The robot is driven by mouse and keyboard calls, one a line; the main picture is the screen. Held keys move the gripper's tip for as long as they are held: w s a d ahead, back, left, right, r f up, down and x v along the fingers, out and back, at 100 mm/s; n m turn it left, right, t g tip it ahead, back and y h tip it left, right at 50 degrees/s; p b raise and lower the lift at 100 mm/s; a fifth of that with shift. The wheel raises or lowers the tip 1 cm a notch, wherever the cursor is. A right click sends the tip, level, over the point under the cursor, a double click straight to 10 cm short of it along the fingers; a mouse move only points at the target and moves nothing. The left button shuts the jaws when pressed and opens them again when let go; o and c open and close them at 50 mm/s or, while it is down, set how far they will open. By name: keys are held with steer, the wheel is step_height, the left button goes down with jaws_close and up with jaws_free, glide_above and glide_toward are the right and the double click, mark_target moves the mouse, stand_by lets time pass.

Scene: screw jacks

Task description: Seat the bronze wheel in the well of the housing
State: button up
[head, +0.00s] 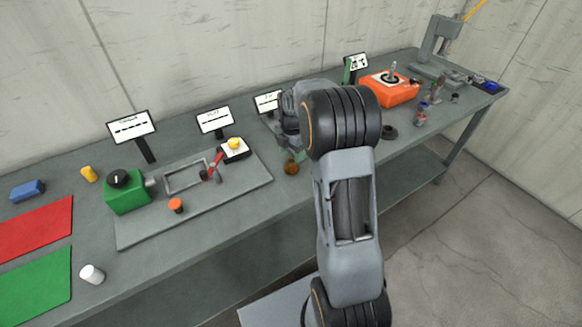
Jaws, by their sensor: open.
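A small round brown-bronze piece (291,168), which looks like the bronze wheel, shows at the bench's front part, just below my gripper (294,154). My gripper is small in the head view and partly covered by my own arm; its jaws are open. I cannot tell whether the jaws touch the bronze piece or stand around it. I cannot make out the housing or its well for sure; my arm covers the bench to the right of the bronze piece.
The long grey bench (222,232) holds a fixture plate with a green box (126,194) and red lever (215,164) at left. A dark ring (388,132), an orange box (388,89) with a stick and a grey press (438,42) stand at right.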

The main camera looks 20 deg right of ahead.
mark_target(291, 161)
steer(key=shift+f+p, duration=0.6)
steer(key=shift+f, duration=2)
steer(key=shift+c, duration=0.3)
jaws_close()
steer(key=shift+r, duration=0.1)
